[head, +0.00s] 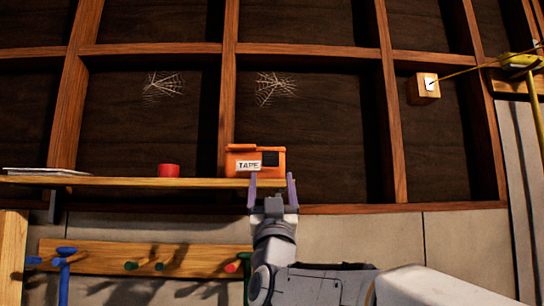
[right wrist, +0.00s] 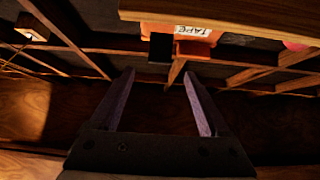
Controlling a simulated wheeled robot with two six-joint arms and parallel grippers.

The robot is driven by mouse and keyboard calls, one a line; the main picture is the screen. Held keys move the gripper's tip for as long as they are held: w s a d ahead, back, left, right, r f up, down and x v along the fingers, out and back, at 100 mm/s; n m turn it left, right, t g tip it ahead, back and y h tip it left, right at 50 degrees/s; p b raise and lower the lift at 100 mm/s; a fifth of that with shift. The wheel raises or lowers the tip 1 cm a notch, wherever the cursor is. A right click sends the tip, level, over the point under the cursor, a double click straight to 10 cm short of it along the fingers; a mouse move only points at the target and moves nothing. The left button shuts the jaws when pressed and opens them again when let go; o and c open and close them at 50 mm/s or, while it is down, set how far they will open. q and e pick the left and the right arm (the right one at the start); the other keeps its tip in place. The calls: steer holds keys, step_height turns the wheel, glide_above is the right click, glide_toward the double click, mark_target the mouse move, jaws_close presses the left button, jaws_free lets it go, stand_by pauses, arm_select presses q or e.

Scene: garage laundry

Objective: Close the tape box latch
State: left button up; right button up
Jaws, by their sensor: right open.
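The orange tape box (head: 235,168) stands at the right end of a wooden shelf, with a white TAPE label on its front. A dark square part (head: 270,158) shows at its upper right. In the right wrist view the box (right wrist: 152,30) is at the top, with the dark part (right wrist: 160,48) beside an orange piece (right wrist: 190,48). I cannot tell which piece is the latch or how it stands. My right gripper (head: 271,178) is open and empty, just below and in front of the box; its fingers also show in the right wrist view (right wrist: 159,74). My left gripper is out of view.
The shelf (head: 120,181) also holds a red cup-like object (head: 169,170) and flat papers (head: 45,171). Below hangs a peg rail (head: 110,258) with coloured pegs. A small wooden box (head: 423,88) is on the wall at right. The space right of the shelf end is clear.

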mark_target(271, 164)
steer(key=p+x, duration=0.3)
steer(key=x, duration=0.3)
steer(key=shift+r+p, duration=0.2)
steer(key=shift+p, duration=0.15)
steer(key=shift+w+r+p, duration=0.3)
steer(key=shift+w+p, duration=0.05)
steer(key=shift+w, duration=0.2)
steer(key=shift+c, duration=0.3)
